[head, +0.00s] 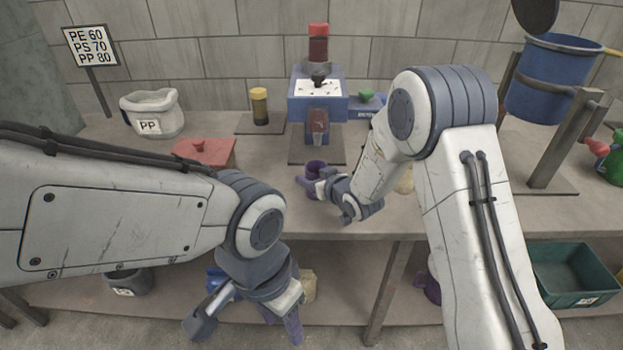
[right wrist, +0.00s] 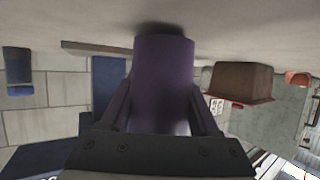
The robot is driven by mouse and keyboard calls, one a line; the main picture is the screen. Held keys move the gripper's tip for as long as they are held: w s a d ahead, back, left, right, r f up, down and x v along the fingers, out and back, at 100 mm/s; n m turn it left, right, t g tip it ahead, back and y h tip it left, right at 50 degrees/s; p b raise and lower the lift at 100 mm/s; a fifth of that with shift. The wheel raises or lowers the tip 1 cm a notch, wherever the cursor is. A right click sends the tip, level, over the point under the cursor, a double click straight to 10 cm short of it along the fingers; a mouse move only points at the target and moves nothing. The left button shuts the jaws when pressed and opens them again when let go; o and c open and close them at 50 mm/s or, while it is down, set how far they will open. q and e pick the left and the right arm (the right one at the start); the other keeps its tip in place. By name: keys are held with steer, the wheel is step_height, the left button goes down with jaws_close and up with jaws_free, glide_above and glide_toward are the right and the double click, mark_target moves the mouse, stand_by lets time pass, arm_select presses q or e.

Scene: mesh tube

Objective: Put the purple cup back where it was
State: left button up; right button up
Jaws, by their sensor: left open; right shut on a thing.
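The purple cup (head: 314,167) is at the middle of the bench, in front of the blue machine. My right gripper (head: 318,184) is shut on it. In the right wrist view the purple cup (right wrist: 163,80) fills the space between the two fingers, and its far end is at or very near the bench surface with a dark shadow there. I cannot tell whether it touches. My left gripper (head: 247,325) is open and empty, low in front of the bench edge.
The blue machine (head: 318,100) stands behind the cup. A red-lidded box (head: 205,152), a white PP bin (head: 152,112) and a yellow-capped jar (head: 260,106) are to the left. A blue bucket (head: 553,85) hangs at right. A green crate (head: 570,275) is on the lower shelf.

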steer(key=shift+f, duration=0.3)
steer(key=shift+f, duration=0.15)
steer(key=o, duration=1.4)
